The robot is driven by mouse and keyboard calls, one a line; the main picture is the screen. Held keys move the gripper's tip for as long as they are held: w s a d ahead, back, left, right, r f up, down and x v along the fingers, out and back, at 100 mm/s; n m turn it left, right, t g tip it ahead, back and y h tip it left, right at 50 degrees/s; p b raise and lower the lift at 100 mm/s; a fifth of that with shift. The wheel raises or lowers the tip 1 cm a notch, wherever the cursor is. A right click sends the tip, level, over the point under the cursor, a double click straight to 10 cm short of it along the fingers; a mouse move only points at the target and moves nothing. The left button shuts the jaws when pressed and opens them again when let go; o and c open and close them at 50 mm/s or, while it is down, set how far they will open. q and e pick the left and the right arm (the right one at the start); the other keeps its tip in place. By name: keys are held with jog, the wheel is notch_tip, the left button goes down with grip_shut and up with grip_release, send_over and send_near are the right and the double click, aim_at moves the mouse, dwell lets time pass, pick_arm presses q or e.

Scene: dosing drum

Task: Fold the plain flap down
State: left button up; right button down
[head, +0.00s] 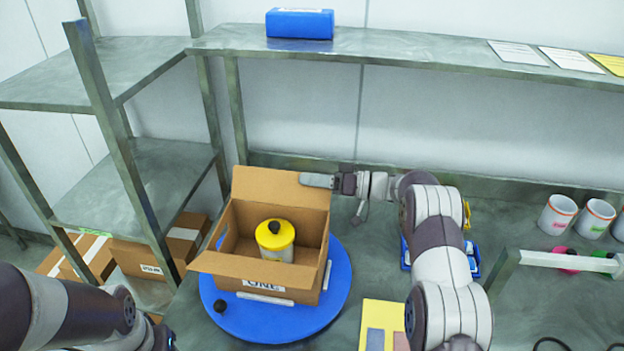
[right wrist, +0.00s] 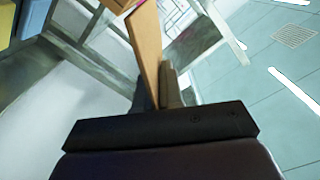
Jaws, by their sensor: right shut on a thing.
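An open cardboard box (head: 312,280) stands on a blue round turntable (head: 335,300). Inside it is a white drum with a yellow lid (head: 275,233). The back flap (head: 270,187) stands up and shows no print. The front flap (head: 250,268) leans outward over the printed front wall. My right gripper (head: 318,180) is at the top right corner of the back flap. In the right wrist view its fingers (right wrist: 158,92) are shut on the edge of the cardboard (right wrist: 148,42). My left arm comes in at lower left; its gripper does not show.
A metal shelf (head: 420,45) with a blue box (head: 300,23) runs along the back. A metal rack (head: 130,180) stands at left, with cartons (head: 140,258) low behind it. White mugs (head: 557,214) stand at right. A yellow sheet (head: 380,318) lies right of the turntable.

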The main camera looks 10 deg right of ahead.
jog(key=c, duration=1.3)
grip_release()
jog(key=shift+c, duration=0.2)
jog(key=b+v, duration=0.2)
jog(key=v, duration=1)
jog(key=shift+d+b, duration=0.3)
jog(key=shift+b, duration=0.1)
jog(key=shift+s, duration=0.1)
